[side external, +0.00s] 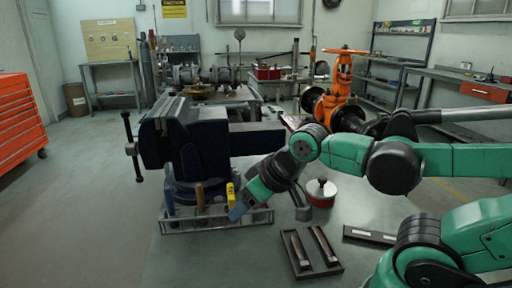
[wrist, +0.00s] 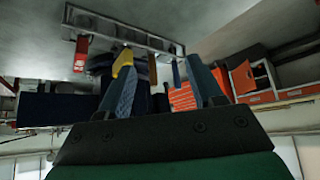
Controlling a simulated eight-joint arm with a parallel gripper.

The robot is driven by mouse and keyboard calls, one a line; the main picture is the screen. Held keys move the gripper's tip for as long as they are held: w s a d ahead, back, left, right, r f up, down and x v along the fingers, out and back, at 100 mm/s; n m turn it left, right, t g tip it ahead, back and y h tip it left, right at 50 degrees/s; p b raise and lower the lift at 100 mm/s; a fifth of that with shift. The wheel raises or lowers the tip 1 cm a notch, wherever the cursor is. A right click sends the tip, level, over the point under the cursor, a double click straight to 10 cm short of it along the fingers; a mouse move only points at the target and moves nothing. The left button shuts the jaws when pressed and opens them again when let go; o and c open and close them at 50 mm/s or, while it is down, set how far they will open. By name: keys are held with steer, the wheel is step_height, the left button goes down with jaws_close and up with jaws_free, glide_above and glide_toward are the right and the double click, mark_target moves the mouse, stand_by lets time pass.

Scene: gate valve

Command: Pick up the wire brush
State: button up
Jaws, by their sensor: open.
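I cannot tell for sure which tool is the wire brush. A rack (side external: 215,222) at the vise's foot holds upright tools, among them a brown-handled one (side external: 200,197) and a yellow one (side external: 230,192). Two brown, long tools (side external: 323,240) lie in a dark tray (side external: 305,268) on the right; their bristles cannot be made out. My gripper (side external: 236,211) is at the rack's right end, close to the yellow tool. In the wrist view my gripper (wrist: 160,72) is open, and the yellow tool (wrist: 122,62) shows by the left fingertip.
A big dark blue vise (side external: 205,145) stands just behind the rack, its jaw above my gripper. A red pot with a dark lid (side external: 321,193) is to the right. A flat dark tray (side external: 369,235) lies farther right. The bench front left is clear.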

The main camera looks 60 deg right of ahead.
steer(key=n+g, duration=0.2)
steer(key=g, duration=0.2)
glide_toward(199, 185)
steer(key=s+a+f, duration=0.2)
steer(key=s, duration=0.3)
steer(key=w+f+g, duration=0.1)
steer(key=w, duration=0.1)
steer(key=w+d+f+n+g, duration=0.1)
steer(key=w+f, duration=0.1)
steer(key=w+d+f, duration=0.1)
steer(key=w, duration=0.2)
steer(key=shift+w+f+g, duration=0.15)
steer(key=shift+f+g, duration=0.15)
steer(key=shift+g, duration=0.1)
steer(key=shift+w+f+n, duration=0.25)
steer(key=shift+f+n, duration=0.05)
steer(key=shift+f, duration=2.95)
jaws_close()
